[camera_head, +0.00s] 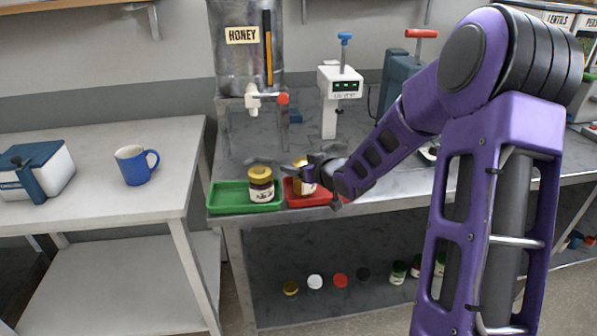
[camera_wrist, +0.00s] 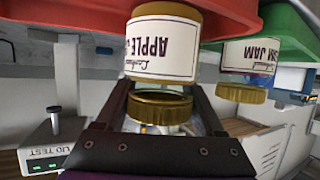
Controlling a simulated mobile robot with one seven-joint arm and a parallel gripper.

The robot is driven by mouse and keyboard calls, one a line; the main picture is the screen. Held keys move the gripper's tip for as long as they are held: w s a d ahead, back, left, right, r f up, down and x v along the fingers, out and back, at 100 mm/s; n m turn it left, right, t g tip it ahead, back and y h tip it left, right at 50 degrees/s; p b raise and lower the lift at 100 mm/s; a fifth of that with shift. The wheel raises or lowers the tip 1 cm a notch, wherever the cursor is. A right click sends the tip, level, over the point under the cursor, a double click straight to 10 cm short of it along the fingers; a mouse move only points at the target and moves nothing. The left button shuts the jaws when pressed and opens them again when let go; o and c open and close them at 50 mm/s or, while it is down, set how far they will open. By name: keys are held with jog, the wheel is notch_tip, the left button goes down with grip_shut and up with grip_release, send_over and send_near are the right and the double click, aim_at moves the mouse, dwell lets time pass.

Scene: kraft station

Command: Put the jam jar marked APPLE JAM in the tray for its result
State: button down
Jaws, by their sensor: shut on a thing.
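The jam jar marked APPLE JAM (camera_wrist: 163,47) shows upside down in the wrist view, with a white label and a gold lid (camera_wrist: 160,105). My gripper (camera_wrist: 165,112) is shut on it at the lid. In the head view the jar (camera_head: 304,181) is upright at the red tray (camera_head: 318,198), partly hidden by my gripper (camera_head: 310,168). I cannot tell whether its base touches the tray floor. The green tray (camera_head: 228,200) is directly left of the red one. It holds another gold-lidded jar (camera_head: 261,184), whose label ends in JAM in the wrist view (camera_wrist: 250,57).
A honey dispenser (camera_head: 247,50) and a white tester (camera_head: 340,85) stand behind the trays. A blue mug (camera_head: 136,165) and a blue-white box (camera_head: 38,168) are on the left table. Loose lids (camera_head: 315,282) and several jars lie on the lower shelf. The bench's front edge is close to the trays.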

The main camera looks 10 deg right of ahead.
jog(key=shift+f, duration=0.35)
jog(key=shift+f, duration=0.25)
grip_release()
jog(key=shift+r, duration=0.25)
jog(key=p+v, duration=0.2)
jog(key=v, duration=1)
